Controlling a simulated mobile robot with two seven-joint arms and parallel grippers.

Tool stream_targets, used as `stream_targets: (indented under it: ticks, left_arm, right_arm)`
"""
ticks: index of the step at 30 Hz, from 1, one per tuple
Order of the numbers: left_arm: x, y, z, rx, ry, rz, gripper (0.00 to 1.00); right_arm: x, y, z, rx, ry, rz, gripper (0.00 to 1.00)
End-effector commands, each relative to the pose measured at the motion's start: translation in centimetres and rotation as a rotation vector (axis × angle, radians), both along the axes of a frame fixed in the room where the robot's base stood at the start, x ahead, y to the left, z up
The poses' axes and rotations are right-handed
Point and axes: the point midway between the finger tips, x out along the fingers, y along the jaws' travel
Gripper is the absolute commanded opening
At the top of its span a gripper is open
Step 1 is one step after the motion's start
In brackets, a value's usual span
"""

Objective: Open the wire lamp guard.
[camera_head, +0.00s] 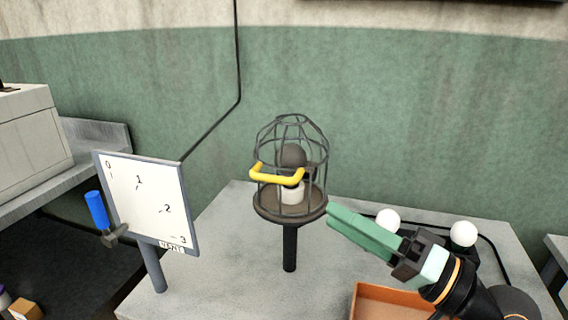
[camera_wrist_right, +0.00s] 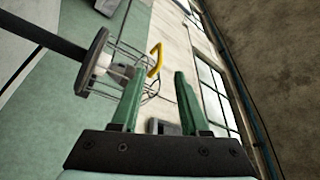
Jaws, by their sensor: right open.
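The wire lamp guard (camera_head: 322,150) is a dark domed cage on a round base on a post, standing on the grey table. It looks closed around a dark bulb (camera_head: 292,156) in a white socket (camera_head: 293,193). A yellow handle (camera_head: 277,177) sticks out from its front left. In the right wrist view the guard (camera_wrist_right: 118,72) lies sideways, with the yellow handle (camera_wrist_right: 156,60) beyond the fingers. My right gripper (camera_head: 330,218) has green fingers and is right of the guard's base, apart from it. In the wrist view it is open and empty (camera_wrist_right: 158,85). My left gripper is not in view.
A white dial board (camera_head: 150,200) with a blue-handled lever (camera_head: 96,210) stands left of the guard. Two white bulbs (camera_head: 388,220) (camera_head: 463,234) and an orange tray (camera_head: 365,304) are on the right side of the table. The table front between board and tray is clear.

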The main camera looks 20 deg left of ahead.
Motion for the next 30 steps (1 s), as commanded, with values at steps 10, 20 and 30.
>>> stream_targets:
  ticks: [10,20,30]
  left_arm:
    - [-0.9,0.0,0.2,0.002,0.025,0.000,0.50]
    - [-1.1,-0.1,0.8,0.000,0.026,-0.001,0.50]
    - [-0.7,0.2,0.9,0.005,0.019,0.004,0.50]
  right_arm:
    - [0.9,2.9,1.0,0.003,-0.001,0.006,0.45]
    - [3.1,8.9,2.2,0.002,-0.001,0.004,0.45]
    - [4.1,11.5,2.6,0.000,-0.001,0.001,0.45]
